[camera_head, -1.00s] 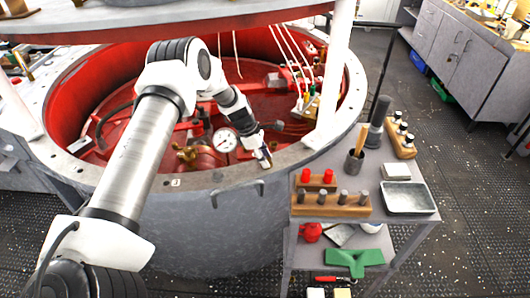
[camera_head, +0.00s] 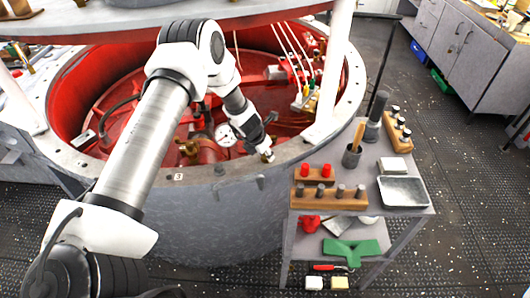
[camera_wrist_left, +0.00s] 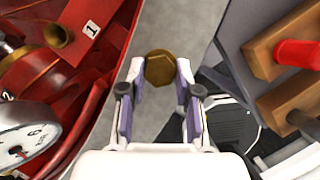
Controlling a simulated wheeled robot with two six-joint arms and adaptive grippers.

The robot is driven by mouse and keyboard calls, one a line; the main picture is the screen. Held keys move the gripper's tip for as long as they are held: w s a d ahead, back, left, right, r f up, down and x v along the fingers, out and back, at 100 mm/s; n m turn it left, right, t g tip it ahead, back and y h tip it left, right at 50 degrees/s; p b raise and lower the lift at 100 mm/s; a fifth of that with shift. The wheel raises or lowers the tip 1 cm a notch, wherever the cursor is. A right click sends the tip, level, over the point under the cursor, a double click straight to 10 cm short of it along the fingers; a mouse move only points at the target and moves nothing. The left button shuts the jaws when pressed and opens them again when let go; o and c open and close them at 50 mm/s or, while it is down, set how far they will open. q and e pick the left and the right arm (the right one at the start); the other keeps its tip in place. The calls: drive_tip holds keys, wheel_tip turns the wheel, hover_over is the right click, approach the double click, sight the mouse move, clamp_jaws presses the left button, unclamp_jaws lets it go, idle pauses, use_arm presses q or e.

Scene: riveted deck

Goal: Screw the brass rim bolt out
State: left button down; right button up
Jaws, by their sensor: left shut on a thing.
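The brass rim bolt (camera_wrist_left: 159,68) has a dark gold, faceted head and sits between the fingertips of my left gripper (camera_wrist_left: 157,80). Under it is the grey rim (camera_wrist_left: 152,22) of the round red-lined vessel. In the head view, my left gripper (camera_head: 266,152) points down at the near right part of the rim (camera_head: 201,177). Its fingers are shut on the bolt head. Whether the bolt's shank is still in its hole is hidden. My right gripper is not in view.
A grey cart (camera_head: 410,208) stands right of the vessel, with a wooden block of pegs (camera_head: 330,198), red-topped pieces (camera_head: 316,171) and a metal tray (camera_head: 403,190). A pressure gauge (camera_head: 225,134) lies inside the vessel. A white post (camera_head: 332,75) rises behind the gripper.

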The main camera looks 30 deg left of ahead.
use_arm(q)
drive_tip(key=n, duration=0.1)
drive_tip(key=n+y, duration=0.1)
drive_tip(key=n, duration=0.2)
drive_tip(key=shift+s+d+f+n+y, duration=0.2)
drive_tip(key=shift+d+n+y, duration=0.1)
drive_tip(key=shift+y, duration=0.1)
drive_tip(key=n+g+y, duration=0.1)
drive_tip(key=n, duration=0.2)
drive_tip(key=shift+w+n, duration=0.1)
drive_tip(key=shift+n, duration=0.2)
drive_tip(key=shift+d+n+y, duration=0.1)
drive_tip(key=shift+n+y, duration=0.3)
drive_tip(key=shift+n, duration=0.5)
drive_tip(key=shift+w+n+g+y, duration=0.1)
drive_tip(key=shift+n+g+y, duration=0.3)
drive_tip(key=shift+n, duration=0.8)
drive_tip(key=shift+w+n+g+b, duration=0.1)
drive_tip(key=shift+n+g+b, duration=0.4)
drive_tip(key=shift+n+b, duration=0.45)
drive_tip(key=shift+n, duration=0.35)
drive_tip(key=shift+r, duration=0.1)
drive_tip(key=c, duration=0.8)
unclamp_jaws()
drive_tip(key=shift+w, duration=0.1)
